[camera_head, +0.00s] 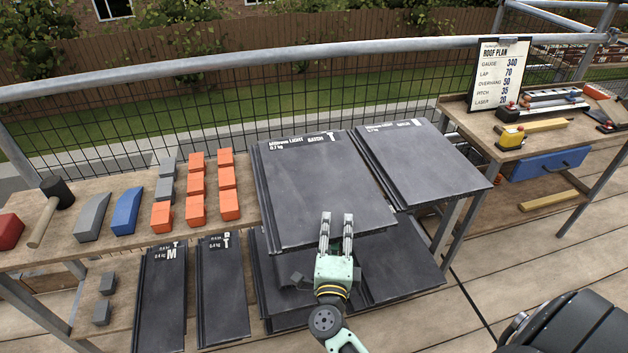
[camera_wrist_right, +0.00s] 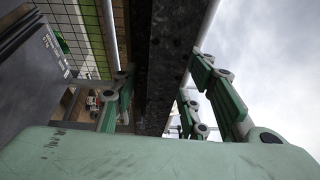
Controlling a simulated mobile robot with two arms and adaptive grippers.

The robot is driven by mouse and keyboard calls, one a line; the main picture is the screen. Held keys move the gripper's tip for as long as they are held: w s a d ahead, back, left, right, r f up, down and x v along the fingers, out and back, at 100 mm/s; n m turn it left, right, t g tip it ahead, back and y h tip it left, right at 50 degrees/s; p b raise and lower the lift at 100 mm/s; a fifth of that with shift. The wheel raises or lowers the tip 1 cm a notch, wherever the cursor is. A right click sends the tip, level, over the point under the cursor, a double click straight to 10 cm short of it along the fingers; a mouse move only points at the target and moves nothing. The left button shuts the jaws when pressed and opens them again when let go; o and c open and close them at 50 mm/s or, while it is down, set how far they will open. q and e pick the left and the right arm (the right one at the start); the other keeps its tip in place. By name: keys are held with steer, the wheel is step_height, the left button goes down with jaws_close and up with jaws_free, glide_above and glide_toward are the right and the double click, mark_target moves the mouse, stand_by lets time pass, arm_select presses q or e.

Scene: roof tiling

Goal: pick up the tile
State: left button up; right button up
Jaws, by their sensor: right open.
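A large dark grey tile (camera_head: 310,185) with a white printed label lies on top of the stack at the middle of the bench. A second dark tile (camera_head: 425,165) with a label lies to its right. My right gripper (camera_head: 337,220) has its two pale fingers apart at the near edge of the middle tile. In the right wrist view the dark tile edge (camera_wrist_right: 160,70) runs between the open fingers of the gripper (camera_wrist_right: 160,105). I cannot tell whether they touch it. My left gripper is not in view.
Left on the bench are orange blocks (camera_head: 195,190), grey and blue wedges (camera_head: 126,210) and a mallet (camera_head: 50,208). More tiles (camera_head: 222,290) lie on the shelf below. A railing (camera_head: 240,62) runs behind.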

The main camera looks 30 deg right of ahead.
jaws_close()
stand_by(0.4)
stand_by(0.4)
steer(key=shift+r, duration=0.15)
